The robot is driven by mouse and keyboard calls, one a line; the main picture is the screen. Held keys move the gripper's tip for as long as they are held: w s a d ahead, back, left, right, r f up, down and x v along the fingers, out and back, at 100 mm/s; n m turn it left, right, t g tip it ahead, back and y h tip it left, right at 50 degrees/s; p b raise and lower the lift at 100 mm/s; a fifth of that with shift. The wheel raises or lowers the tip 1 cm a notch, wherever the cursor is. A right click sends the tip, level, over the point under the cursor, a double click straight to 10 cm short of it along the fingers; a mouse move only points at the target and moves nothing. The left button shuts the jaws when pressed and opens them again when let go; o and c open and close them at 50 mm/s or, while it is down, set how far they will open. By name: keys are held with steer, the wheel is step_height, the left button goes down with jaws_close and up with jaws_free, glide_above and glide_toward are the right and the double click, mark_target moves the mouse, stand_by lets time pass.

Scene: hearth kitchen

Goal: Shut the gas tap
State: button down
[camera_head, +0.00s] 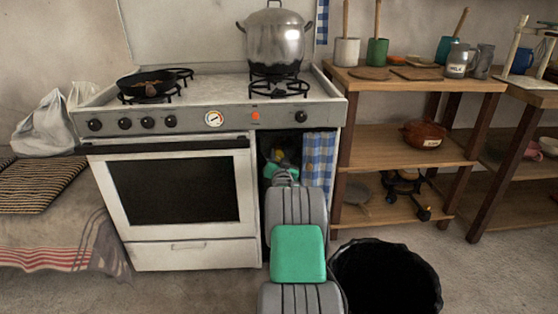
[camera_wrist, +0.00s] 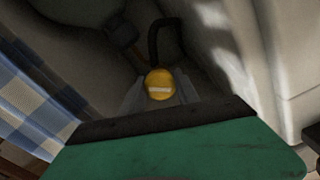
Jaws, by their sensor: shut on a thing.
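The gas tap's round yellow knob (camera_wrist: 160,84), with a pale bar across its face lying nearly level, shows in the wrist view inside a dim compartment. My gripper (camera_wrist: 160,96) is shut on the knob, with its grey fingers on either side. A dark curved hose (camera_wrist: 156,38) rises behind the knob. In the head view my arm reaches into the open compartment at the right end of the stove (camera_head: 170,255). There the knob and fingertips are too small and shaded to make out clearly.
A blue checked curtain (camera_head: 319,165) hangs at the compartment's right side and shows at left in the wrist view (camera_wrist: 35,105). A black bin (camera_head: 385,280) stands right of my arm. A steel pot (camera_head: 275,42) and black pan (camera_head: 147,82) sit on the stove. Wooden shelves (camera_head: 400,150) stand right.

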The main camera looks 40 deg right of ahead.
steer(key=m+b, duration=0.1)
steer(key=m, duration=0.4)
steer(key=shift+f+m, duration=0.1)
steer(key=shift+m, duration=0.2)
steer(key=m, duration=0.5)
steer(key=shift+b, duration=0.3)
steer(key=c, duration=0.9)
jaws_free()
steer(key=shift+s+a+r, duration=0.2)
steer(key=shift+s, duration=0.05)
steer(key=p+v, duration=0.3)
steer(key=v, duration=0.4)
steer(key=shift+s, duration=0.15)
